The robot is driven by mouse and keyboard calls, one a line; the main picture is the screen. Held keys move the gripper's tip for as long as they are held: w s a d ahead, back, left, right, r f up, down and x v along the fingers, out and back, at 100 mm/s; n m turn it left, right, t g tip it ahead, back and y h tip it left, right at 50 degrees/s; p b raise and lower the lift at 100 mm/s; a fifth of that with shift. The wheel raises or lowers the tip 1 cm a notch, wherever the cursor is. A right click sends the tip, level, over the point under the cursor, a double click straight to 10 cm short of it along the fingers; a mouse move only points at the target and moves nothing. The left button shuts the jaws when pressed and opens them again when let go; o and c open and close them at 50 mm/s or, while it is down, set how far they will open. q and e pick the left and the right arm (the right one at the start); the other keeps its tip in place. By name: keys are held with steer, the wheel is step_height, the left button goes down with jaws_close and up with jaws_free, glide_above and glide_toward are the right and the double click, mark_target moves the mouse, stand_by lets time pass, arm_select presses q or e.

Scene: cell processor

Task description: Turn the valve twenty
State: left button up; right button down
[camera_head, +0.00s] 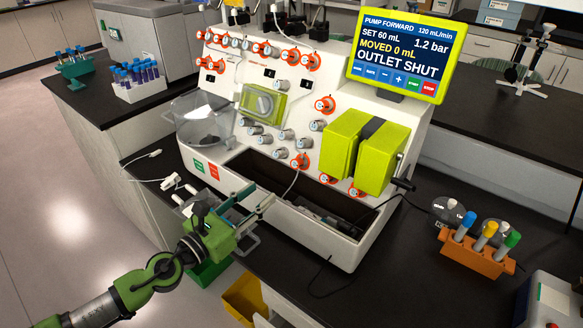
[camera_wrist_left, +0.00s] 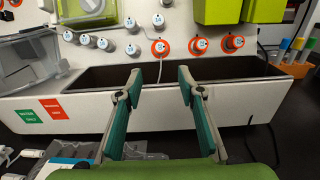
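The cell processor (camera_head: 330,225) is a white machine with many small round valves on its front, some grey and some orange. Their numbers are too small to read, so I cannot tell which is valve twenty. In the left wrist view, orange valves (camera_wrist_left: 198,46) sit in a row above the dark trough, with grey valves (camera_wrist_left: 132,50) to the left. My left gripper (camera_head: 256,197) is open and empty in front of the machine's lower front. Its two teal fingers (camera_wrist_left: 160,75) are well apart, below the orange valves and touching none. My right gripper is not in view.
A screen (camera_head: 398,50) reads "OUTLET SHUT" and "MOVED 0 mL". A dark trough (camera_wrist_left: 220,72) runs below the valves. A clear bowl (camera_head: 203,120) and yellow-green pump blocks (camera_head: 362,148) flank the panel. An orange tube rack (camera_head: 474,257) stands on the right bench.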

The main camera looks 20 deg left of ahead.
mark_target(294, 166)
arm_select(q)
steer(key=p+x, duration=0.3)
steer(key=x, duration=0.9)
steer(key=shift+x, duration=0.8)
jaws_close()
